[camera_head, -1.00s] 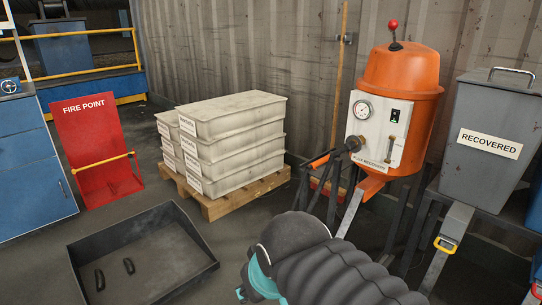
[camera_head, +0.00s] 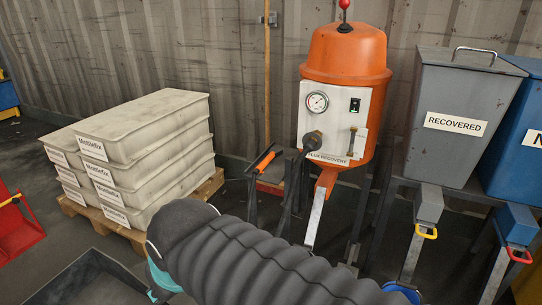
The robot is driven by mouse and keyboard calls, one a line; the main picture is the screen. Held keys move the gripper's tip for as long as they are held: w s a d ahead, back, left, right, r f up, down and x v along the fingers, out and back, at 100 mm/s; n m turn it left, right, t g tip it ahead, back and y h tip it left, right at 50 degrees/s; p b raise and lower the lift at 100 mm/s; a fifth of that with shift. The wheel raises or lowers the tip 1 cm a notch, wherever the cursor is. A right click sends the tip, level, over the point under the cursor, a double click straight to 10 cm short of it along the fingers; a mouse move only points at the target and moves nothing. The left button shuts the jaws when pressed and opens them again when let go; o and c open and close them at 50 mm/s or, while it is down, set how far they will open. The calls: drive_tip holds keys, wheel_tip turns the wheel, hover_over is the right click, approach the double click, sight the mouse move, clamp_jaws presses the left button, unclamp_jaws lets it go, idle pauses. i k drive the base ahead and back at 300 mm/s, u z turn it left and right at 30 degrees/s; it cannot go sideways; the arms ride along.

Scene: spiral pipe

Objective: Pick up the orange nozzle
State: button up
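A small orange piece with a dark end (camera_head: 265,161), which looks like the orange nozzle, sits tilted at the top of a dark stand, just left of the orange recovery machine (camera_head: 347,55). Its lower parts and how it is held are too small to tell. My arm, in a dark ribbed sleeve with a teal part at its left end, crosses the bottom foreground, in front of and below the nozzle. My gripper does not show, so its fingers and anything in them cannot be seen.
White tubs (camera_head: 150,125) are stacked on a wooden pallet (camera_head: 208,188) at left. A dark tray (camera_head: 85,265) lies at the lower left. A grey "RECOVERED" bin (camera_head: 460,85) and a blue bin (camera_head: 520,165) stand on frames at right. A corrugated wall closes the back.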

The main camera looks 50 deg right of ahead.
sight(274, 152)
drive_tip(key=z, duration=0.8)
drive_tip(key=i, duration=0.9)
drive_tip(key=z, duration=0.9)
